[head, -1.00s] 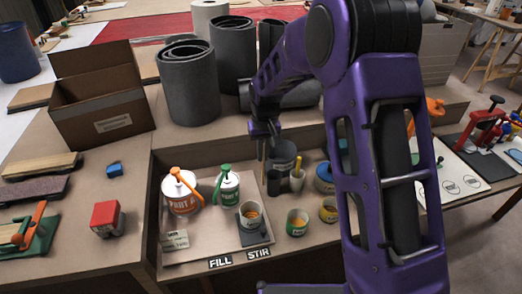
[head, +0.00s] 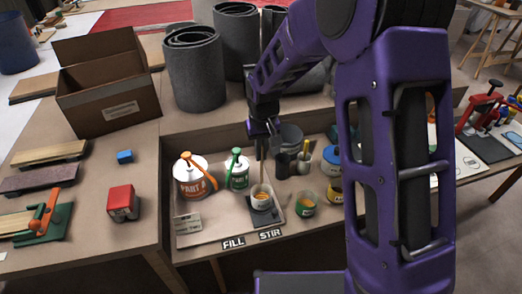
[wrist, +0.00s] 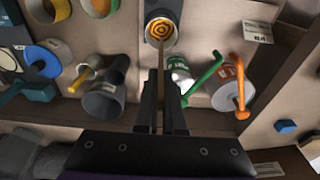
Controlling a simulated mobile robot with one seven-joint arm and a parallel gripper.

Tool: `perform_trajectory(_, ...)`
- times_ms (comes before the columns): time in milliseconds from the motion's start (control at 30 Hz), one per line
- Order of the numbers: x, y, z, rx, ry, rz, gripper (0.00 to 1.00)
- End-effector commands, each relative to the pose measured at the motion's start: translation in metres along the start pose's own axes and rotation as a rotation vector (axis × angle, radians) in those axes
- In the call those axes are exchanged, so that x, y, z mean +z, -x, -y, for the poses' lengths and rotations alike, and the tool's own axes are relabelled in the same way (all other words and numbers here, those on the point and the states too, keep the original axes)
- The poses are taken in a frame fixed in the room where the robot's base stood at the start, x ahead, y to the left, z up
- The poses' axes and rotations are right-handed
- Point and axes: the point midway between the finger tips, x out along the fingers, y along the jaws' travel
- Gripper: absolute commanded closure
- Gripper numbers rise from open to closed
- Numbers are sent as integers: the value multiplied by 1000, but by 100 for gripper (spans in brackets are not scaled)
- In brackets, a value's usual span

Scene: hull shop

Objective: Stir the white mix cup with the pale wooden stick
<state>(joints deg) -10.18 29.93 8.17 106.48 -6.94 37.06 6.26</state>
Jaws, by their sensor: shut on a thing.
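My gripper (head: 262,142) is shut on the pale wooden stick (head: 262,162), which points down. The wrist view shows the stick (wrist: 161,62) between the fingers (wrist: 161,100). The white mix cup (head: 261,203) stands upright on a dark pad below the stick. In the wrist view the cup (wrist: 148,34) holds orange mix with a swirl pattern. The stick's tip appears over the cup's mouth; I cannot tell whether it touches the mix.
A white can with an orange handle (head: 189,182) and a green-handled can (head: 238,178) stand left of the cup. A green-labelled pot (head: 306,205) stands to its right. Grey holders (head: 304,166) stand behind. FILL and STIR labels (head: 270,234) mark the front edge.

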Motion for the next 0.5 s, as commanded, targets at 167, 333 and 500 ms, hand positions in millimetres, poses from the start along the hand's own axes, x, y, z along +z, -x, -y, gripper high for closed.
perform_trajectory(167,2,-18,0,0,0,2,100)
perform_trajectory(333,4,-32,0,0,0,1,100)
perform_trajectory(500,6,-45,0,0,0,1,100)
